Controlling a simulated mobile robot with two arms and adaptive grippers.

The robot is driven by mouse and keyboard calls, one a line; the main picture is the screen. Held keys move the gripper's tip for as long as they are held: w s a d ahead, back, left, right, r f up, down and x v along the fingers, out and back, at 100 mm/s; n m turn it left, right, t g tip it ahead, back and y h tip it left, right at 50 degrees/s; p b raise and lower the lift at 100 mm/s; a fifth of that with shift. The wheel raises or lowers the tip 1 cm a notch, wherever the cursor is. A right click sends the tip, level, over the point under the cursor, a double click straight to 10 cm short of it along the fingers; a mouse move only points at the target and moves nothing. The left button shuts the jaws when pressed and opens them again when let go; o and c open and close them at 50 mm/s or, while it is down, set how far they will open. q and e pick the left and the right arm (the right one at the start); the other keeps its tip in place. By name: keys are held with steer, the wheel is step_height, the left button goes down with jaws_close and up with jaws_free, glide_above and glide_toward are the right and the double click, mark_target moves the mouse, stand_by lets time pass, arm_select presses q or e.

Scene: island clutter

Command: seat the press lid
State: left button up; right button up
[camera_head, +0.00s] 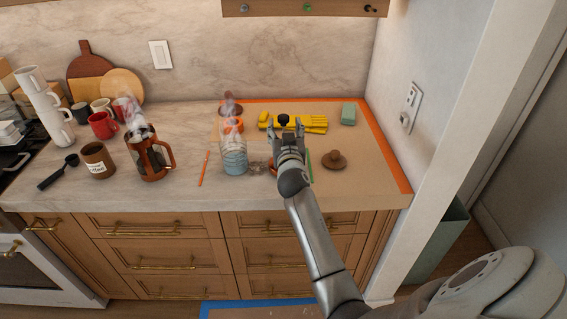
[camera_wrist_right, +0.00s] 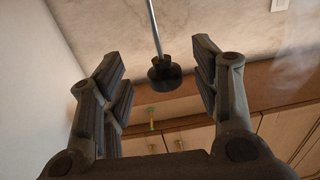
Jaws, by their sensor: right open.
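The press (camera_head: 147,158), a dark glass jug with a copper-brown frame and handle, stands upright left of centre on the counter, steaming. My right gripper (camera_head: 286,130) is over the right part of the counter, open and empty. A black knob (camera_head: 284,119) shows between its fingertips. In the right wrist view the knob (camera_wrist_right: 164,72) is on a thin metal rod (camera_wrist_right: 153,27), between the open fingers and apart from both. What the rod joins is hidden. A brown domed piece with a small top (camera_head: 334,160) lies right of the gripper; I cannot tell if it is a lid. My left gripper is not in view.
A glass jar with blue contents (camera_head: 233,160) stands just left of the gripper. Yellow gloves (camera_head: 312,125) and a green sponge (camera_head: 348,114) lie behind. A coffee tin (camera_head: 98,160), scoop (camera_head: 55,173), mugs (camera_head: 103,124) and orange pencil (camera_head: 204,168) are left. A wall bounds the right.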

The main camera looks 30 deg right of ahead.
mark_target(284, 125)
steer(key=shift+x, duration=1.65)
steer(key=shift+a, duration=0.1)
steer(key=shift+c, duration=0.2)
jaws_close()
